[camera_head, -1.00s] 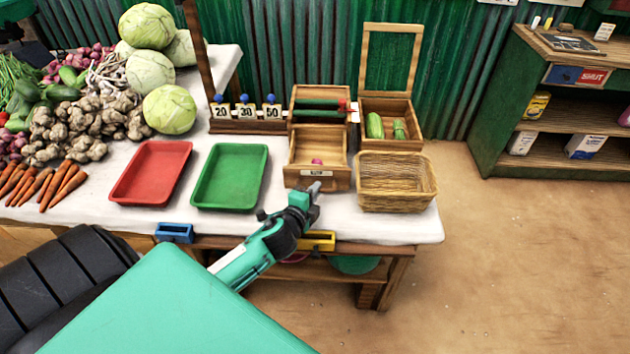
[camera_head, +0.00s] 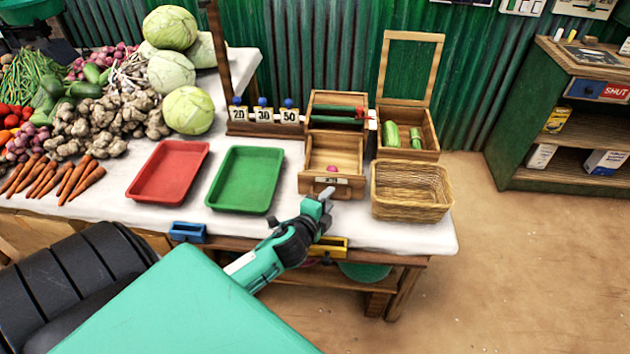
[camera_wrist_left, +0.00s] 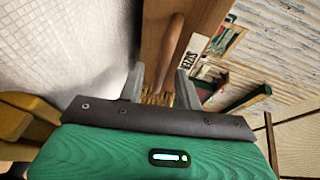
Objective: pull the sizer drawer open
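The sizer is a wooden box (camera_head: 345,100) with green rollers, at the back right of the table. In front of it is an open-topped wooden tray section (camera_head: 348,147) holding a small pink onion (camera_head: 332,169). Its front panel carries a white label, which reads SIZER in the left wrist view (camera_wrist_left: 187,55), and a brown bar handle (camera_wrist_left: 172,48). My left gripper (camera_head: 327,199) is just in front of that panel. In the left wrist view its two fingers (camera_wrist_left: 159,85) are apart, on either side of the handle, with gaps visible. My right gripper is not in view.
A green tray (camera_head: 212,180) and a red tray (camera_head: 132,180) lie left of the gripper. A wicker basket (camera_head: 412,205) stands close on its right. A yellow holder (camera_head: 330,246) and a blue holder (camera_head: 188,232) sit at the table's front edge.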

